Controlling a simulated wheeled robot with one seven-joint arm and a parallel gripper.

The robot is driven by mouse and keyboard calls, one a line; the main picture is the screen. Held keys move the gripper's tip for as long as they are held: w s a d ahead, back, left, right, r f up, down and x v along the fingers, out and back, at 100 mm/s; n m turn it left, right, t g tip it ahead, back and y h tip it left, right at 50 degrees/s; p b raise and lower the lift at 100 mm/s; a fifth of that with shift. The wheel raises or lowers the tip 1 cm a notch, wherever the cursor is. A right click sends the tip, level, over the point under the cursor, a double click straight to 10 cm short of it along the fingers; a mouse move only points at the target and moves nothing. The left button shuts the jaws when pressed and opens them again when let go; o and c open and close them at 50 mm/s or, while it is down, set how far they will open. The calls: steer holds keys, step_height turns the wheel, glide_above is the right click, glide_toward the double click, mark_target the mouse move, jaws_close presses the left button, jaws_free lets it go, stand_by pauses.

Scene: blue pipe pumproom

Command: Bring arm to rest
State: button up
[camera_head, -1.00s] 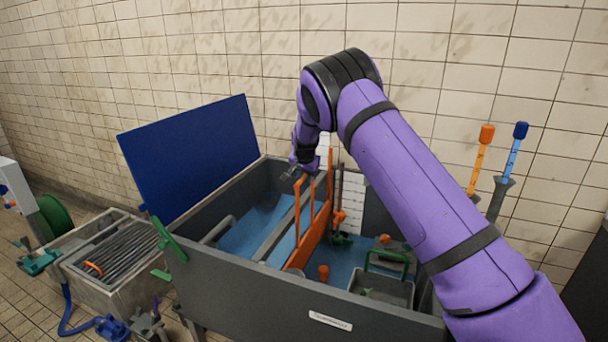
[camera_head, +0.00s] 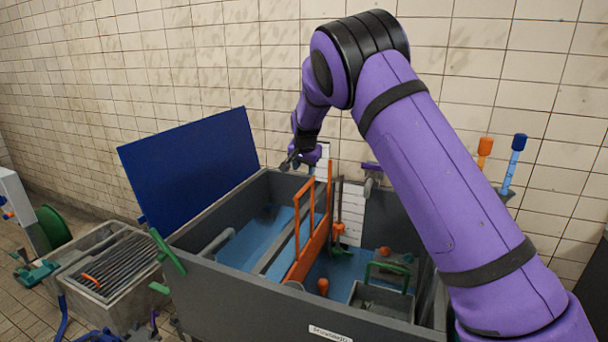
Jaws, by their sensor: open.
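My purple arm reaches in from the lower right and bends at a black elbow above the grey tank. My gripper (camera_head: 291,163) hangs at the end of the forearm, small in the view, over the back part of the tank, near the top of an orange frame. Its jaws look open, and I see nothing held between them. A gap between gripper and frame is hard to judge from here.
The grey tank (camera_head: 250,305) has a raised blue lid (camera_head: 190,165) at left. Inside stand the orange frame (camera_head: 305,255) and a small grey basket (camera_head: 383,300). Blue and orange-topped poles (camera_head: 512,165) stand at right. A trough (camera_head: 110,280) is at left; a tiled wall is behind.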

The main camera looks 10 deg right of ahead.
steer(key=shift+s+r, duration=0.1)
steer(key=shift+r, duration=0.05)
steer(key=s+d+r+n+y, duration=0.1)
steer(key=s+d+r, duration=0.3)
steer(key=s+r, duration=0.65)
steer(key=s+d+r+n+y, duration=0.1)
steer(key=s+d+r+n, duration=0.15)
steer(key=s+r, duration=0.85)
steer(key=s+d+f+n, duration=0.1)
steer(key=s+f+n, duration=0.1)
steer(key=s, duration=1.5)
steer(key=s+d+f+n+h, duration=0.1)
steer(key=s+f+n, duration=0.1)
steer(key=s, duration=1.5)
steer(key=shift+s, duration=0.4)
